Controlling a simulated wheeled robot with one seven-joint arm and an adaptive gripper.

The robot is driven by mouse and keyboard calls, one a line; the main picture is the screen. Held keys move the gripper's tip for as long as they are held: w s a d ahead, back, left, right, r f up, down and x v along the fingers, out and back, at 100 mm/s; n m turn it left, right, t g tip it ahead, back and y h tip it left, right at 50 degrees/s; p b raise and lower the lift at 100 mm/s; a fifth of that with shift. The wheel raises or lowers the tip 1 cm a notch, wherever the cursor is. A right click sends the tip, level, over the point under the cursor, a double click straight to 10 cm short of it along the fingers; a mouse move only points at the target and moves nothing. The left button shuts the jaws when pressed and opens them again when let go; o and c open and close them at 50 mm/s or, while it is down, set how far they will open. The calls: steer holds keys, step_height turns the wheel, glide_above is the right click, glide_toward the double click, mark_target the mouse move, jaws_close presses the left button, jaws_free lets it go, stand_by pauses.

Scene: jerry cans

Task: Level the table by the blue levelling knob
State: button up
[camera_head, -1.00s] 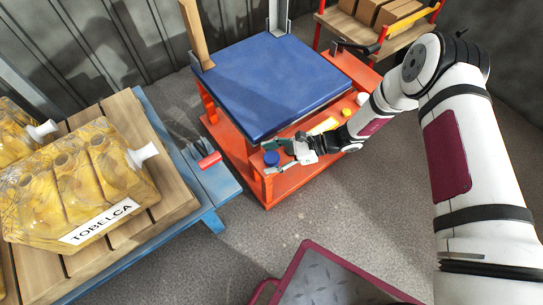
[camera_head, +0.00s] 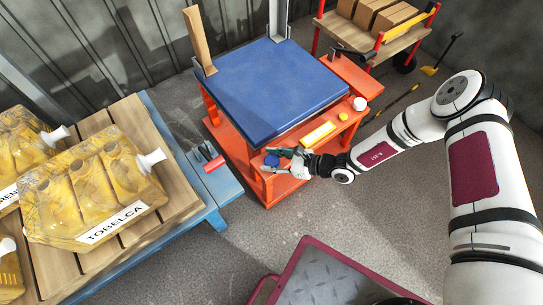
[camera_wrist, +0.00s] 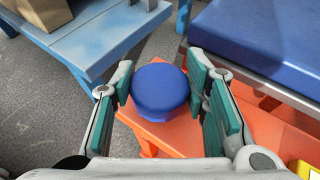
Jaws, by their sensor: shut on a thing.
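The blue levelling knob (camera_head: 271,160) is a round cap at the front left corner of the orange table frame (camera_head: 268,190). In the wrist view the knob (camera_wrist: 160,88) sits between the green finger pads of my gripper (camera_wrist: 163,92), with a pad against each side. In the head view my gripper (camera_head: 279,158) reaches the knob from the right and its fingers partly hide it. The blue table top (camera_head: 272,85) lies behind and above the knob. I cannot tell by eye whether it is level.
A yellow block (camera_head: 318,134), a small yellow knob (camera_head: 343,116) and a white knob (camera_head: 360,103) are on the frame's front right. A blue-edged pallet table (camera_head: 190,165) with yellow jerry cans (camera_head: 95,195) stands left. A shelf cart (camera_head: 350,38) stands behind.

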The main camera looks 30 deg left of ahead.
steer(key=shift+f, duration=0.1)
steer(key=o, duration=1.2)
steer(key=v, duration=1.2)
steer(key=shift+d, duration=0.1)
